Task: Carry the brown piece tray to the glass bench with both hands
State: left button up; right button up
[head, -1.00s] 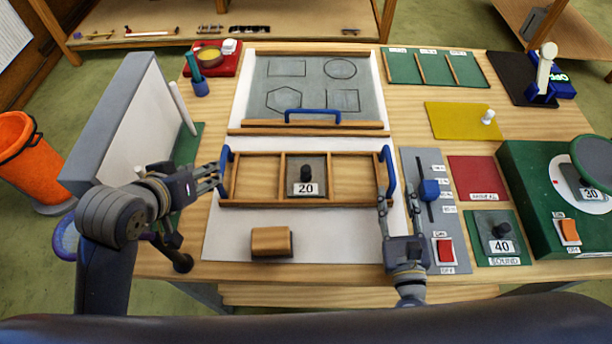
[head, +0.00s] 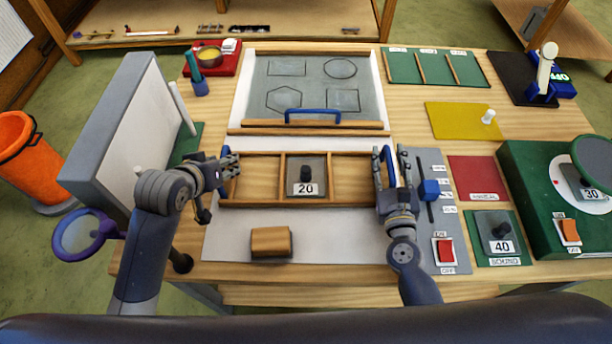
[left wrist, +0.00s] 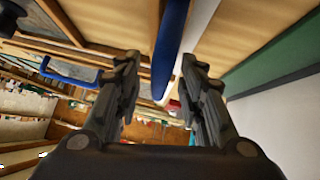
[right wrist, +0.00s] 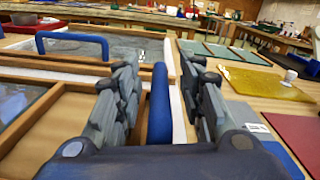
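The brown piece tray (head: 256,194) lies on the white sheet on the bench in the head view. It has three compartments, and a grey block marked 20 (head: 306,175) sits in the middle one. My left gripper (head: 230,168) is at the tray's left end. In the left wrist view its open fingers (left wrist: 157,75) stand on either side of the blue left handle (left wrist: 168,50). My right gripper (head: 390,165) is at the right end. In the right wrist view its open fingers (right wrist: 165,82) straddle the blue right handle (right wrist: 160,105). Neither gripper is visibly closed on its handle.
A brown block (head: 271,242) lies in front of the tray. A panel with a blue handle (head: 313,115) lies behind it. A grey slider panel (head: 437,240) is close beside my right gripper. An upright white board (head: 130,125) stands close to my left arm.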

pick_arm(q)
grip_shut()
pick_arm(e)
grip_shut()
